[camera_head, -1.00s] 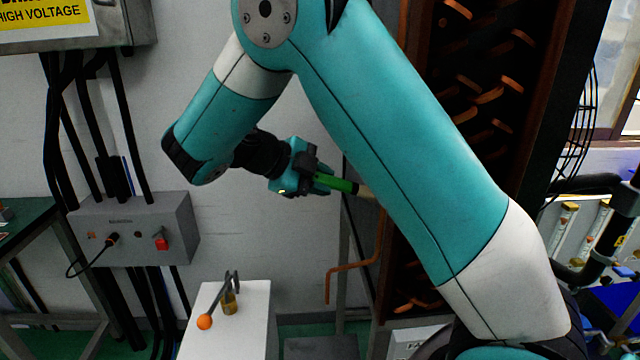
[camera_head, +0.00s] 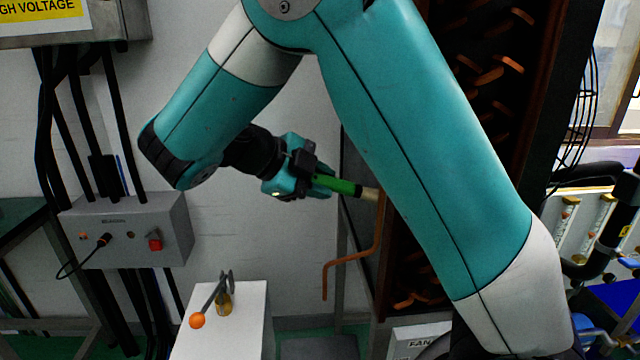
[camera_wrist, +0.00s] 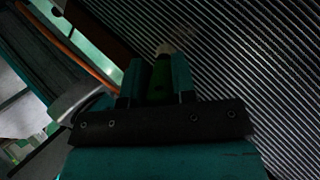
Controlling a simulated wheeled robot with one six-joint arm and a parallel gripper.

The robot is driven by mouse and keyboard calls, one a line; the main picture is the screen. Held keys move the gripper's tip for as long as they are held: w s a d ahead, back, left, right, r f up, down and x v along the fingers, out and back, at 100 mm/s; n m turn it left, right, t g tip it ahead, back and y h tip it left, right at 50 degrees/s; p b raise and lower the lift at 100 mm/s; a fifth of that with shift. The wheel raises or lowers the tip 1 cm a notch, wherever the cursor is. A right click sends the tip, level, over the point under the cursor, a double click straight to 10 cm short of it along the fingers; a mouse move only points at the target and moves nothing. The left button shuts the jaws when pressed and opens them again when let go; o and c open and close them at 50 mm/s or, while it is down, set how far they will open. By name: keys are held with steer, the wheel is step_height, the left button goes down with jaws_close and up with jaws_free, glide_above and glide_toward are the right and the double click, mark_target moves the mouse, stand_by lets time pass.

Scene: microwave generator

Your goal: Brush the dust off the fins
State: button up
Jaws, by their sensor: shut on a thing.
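My gripper (camera_head: 322,184) is shut on a brush with a green handle (camera_head: 345,187). The handle points right, and its pale bristle end (camera_head: 370,194) is near the copper pipe at the cabinet's left edge. In the wrist view the brush handle (camera_wrist: 160,82) stands between the two teal fingers, with the pale bristles (camera_wrist: 165,48) beyond them. The fins (camera_wrist: 260,70) fill the right of that view as fine, close parallel lines. The bristles appear in front of the fins; I cannot tell whether they touch. A faint paler patch near the bristles may be dust.
A dark cabinet with copper tube ends (camera_head: 490,75) stands behind my arm. A bent copper pipe (camera_head: 352,258) runs down its left side. A white stand (camera_head: 250,325) holds a small amber jar and an orange-ended tool. A grey control box (camera_head: 130,228) hangs on the left wall.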

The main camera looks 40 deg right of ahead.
steer(key=w+d+p, duration=0.1)
steer(key=w+d, duration=0.2)
steer(key=w, duration=0.3)
steer(key=shift+d+p, duration=0.3)
steer(key=shift+d, duration=0.1)
steer(key=w+a+p, duration=0.1)
steer(key=p, duration=0.1)
steer(key=w+a+p, duration=0.1)
steer(key=a+p, duration=0.1)
steer(key=w+a+p, duration=0.1)
steer(key=a+p, duration=0.1)
steer(key=shift+w, duration=0.1)
stand_by(0.5)
steer(key=shift+p, duration=0.3)
steer(key=shift+w+a+p, duration=0.45)
steer(key=shift+a+p, duration=0.2)
steer(key=shift+p, duration=0.35)
steer(key=shift+w+a+p, duration=0.4)
steer(key=shift+a+p, duration=0.2)
steer(key=shift+p, duration=0.4)
